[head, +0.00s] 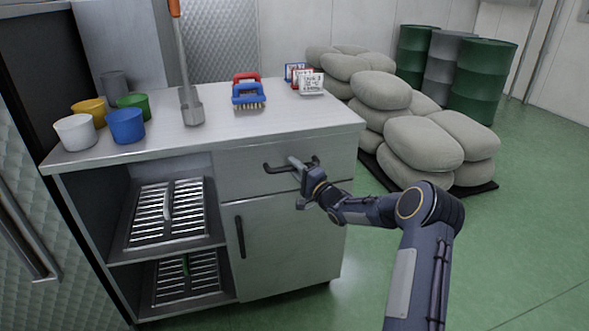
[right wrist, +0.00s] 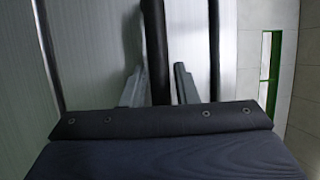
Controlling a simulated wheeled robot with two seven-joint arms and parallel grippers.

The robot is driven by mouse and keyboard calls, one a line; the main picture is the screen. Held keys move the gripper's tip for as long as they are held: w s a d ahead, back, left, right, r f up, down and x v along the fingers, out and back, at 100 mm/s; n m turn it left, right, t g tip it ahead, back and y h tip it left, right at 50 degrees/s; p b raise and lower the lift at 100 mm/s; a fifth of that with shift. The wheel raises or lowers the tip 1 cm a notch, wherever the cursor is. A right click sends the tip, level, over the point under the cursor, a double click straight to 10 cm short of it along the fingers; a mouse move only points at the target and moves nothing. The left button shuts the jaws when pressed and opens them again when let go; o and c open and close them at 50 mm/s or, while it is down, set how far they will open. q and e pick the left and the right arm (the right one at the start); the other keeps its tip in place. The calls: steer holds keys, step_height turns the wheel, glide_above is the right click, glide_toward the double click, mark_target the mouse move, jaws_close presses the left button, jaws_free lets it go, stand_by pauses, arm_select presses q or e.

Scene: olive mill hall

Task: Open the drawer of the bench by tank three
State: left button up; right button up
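The metal bench stands in the middle of the head view, with its drawer (head: 235,172) at the upper right of its front. The drawer front looks flush with the bench, so the drawer is shut. A dark bar handle (head: 275,169) crosses the drawer front. My right gripper (head: 298,182) is at the handle's right part, with its fingers apart above and below the bar. In the right wrist view the handle (right wrist: 156,45) runs between the two fingers (right wrist: 158,85); I cannot tell whether either touches it. My left gripper is not in view.
A cupboard door with a vertical handle (head: 240,237) is below the drawer. Open shelves with racks (head: 168,212) are to its left. Cups, brushes (head: 247,97) and a scoop stand on the benchtop (head: 215,128). Sacks (head: 420,150) lie at right; green floor is clear in front of them.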

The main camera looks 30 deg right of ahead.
steer(key=shift+w, duration=0.25)
steer(key=shift+c, duration=0.4)
jaws_close()
steer(key=shift+s, duration=0.1)
